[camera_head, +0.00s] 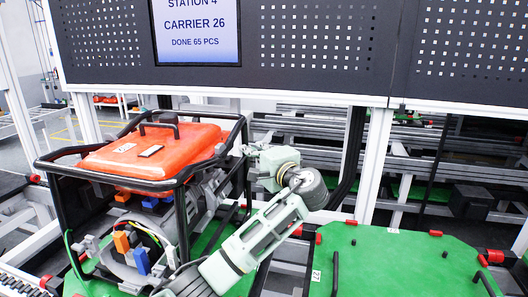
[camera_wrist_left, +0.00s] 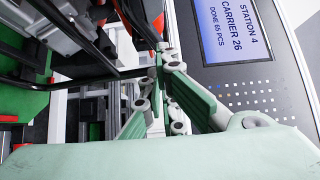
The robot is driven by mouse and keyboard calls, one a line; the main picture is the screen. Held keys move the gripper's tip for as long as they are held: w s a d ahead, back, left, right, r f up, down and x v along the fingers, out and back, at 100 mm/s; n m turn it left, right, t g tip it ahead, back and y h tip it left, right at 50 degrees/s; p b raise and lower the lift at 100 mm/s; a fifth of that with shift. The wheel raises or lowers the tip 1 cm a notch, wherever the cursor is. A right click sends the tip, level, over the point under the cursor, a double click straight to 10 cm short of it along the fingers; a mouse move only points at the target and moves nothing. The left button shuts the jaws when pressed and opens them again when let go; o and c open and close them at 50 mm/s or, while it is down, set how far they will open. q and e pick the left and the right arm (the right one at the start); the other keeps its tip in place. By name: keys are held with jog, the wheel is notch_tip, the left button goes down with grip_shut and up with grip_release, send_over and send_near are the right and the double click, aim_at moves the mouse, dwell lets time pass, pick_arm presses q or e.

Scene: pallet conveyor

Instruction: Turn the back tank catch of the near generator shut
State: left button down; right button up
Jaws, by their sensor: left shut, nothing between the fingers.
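The near generator shows in the head view with an orange tank (camera_head: 150,150) inside a black tube frame (camera_head: 182,220). The tank has a black handle (camera_head: 158,128) on top. My left gripper (camera_head: 246,150) is at the back right of the frame, close to its upper rail; I cannot tell whether they touch. In the left wrist view the gripper's fingers (camera_wrist_left: 161,52) come together, shut and empty, beside black frame tubes (camera_wrist_left: 138,22). I cannot make out the back tank catch; the gripper and frame cover that area. My right gripper is in neither view.
A dark perforated panel with a station screen (camera_head: 197,30) stands behind and above the generator. A green pallet (camera_head: 395,262) with no generator on it lies at right. White posts (camera_head: 375,165) and rails stand behind the gripper.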

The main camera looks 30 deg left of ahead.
aim_at(232, 140)
pick_arm(q)
jog(key=a, duration=0.2)
jog(key=s+a+p, duration=0.1)
jog(key=a, duration=0.1)
jog(key=shift+p, duration=0.3)
jog(key=shift+w, duration=0.15)
jog(key=shift+f, duration=0.15)
jog(key=shift+w+a+b, duration=0.3)
jog(key=shift+b, duration=0.15)
jog(key=shift+w+a, duration=0.35)
jog(key=shift+w, duration=0.1)
jog(key=shift+a, duration=0.1)
dwell(0.4)
